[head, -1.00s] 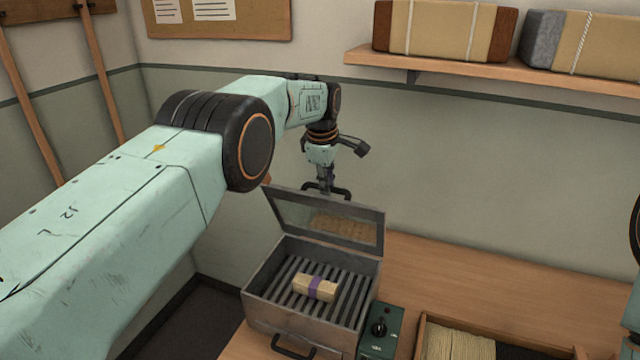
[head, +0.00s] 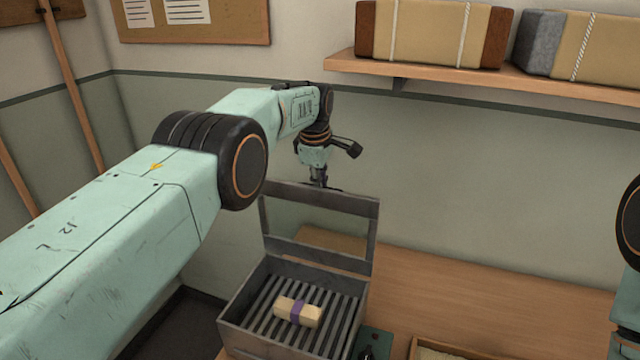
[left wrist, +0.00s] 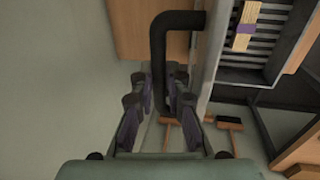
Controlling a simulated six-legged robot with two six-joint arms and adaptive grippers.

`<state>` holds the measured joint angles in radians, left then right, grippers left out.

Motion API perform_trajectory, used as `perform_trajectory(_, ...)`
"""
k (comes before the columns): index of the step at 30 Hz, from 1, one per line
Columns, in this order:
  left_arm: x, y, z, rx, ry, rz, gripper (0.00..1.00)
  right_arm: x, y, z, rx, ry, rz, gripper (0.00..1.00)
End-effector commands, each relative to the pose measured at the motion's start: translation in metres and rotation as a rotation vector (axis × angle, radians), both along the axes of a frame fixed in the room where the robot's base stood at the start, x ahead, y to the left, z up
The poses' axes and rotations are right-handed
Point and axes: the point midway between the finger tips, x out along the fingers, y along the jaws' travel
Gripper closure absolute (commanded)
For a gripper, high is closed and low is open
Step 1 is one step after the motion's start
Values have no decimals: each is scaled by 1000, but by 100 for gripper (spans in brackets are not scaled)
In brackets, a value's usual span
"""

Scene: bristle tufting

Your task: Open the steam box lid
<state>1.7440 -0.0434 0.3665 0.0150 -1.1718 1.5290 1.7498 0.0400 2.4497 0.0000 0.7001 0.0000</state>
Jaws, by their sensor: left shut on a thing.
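The steam box (head: 245,338) is a grey metal box with a slatted rack inside. Its lid (head: 318,196), a metal frame with a window, stands raised at the back of the box, hinged edge down. A purple-banded pale bundle (head: 298,312) lies on the slats, and it also shows in the left wrist view (left wrist: 245,28). My left gripper (head: 319,183) is at the lid's top edge, its fingertips largely hidden behind the lid. My right gripper is out of view.
A wall shelf (head: 440,84) with wrapped blocks hangs above. A green control box (head: 372,343) and a wooden tray (head: 450,350) stand right of the steam box. The bench (head: 460,300) behind them is clear. Brooms (left wrist: 205,125) show below in the left wrist view.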

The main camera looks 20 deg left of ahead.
Motion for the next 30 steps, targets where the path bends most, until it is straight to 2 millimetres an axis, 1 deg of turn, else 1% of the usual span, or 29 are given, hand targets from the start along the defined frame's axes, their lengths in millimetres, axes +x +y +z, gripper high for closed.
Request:
perform_trajectory(1, -5, 0, -8, -1, 19, 2, 100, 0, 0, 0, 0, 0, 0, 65)
perform_trajectory(21, -7, 1, -10, -1, 22, 3, 100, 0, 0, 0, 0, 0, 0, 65)
perform_trajectory(22, -7, 1, -10, -1, 22, 3, 84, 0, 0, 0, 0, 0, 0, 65)
perform_trajectory(30, -4, 1, -7, -1, 16, 1, 63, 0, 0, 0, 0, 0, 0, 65)
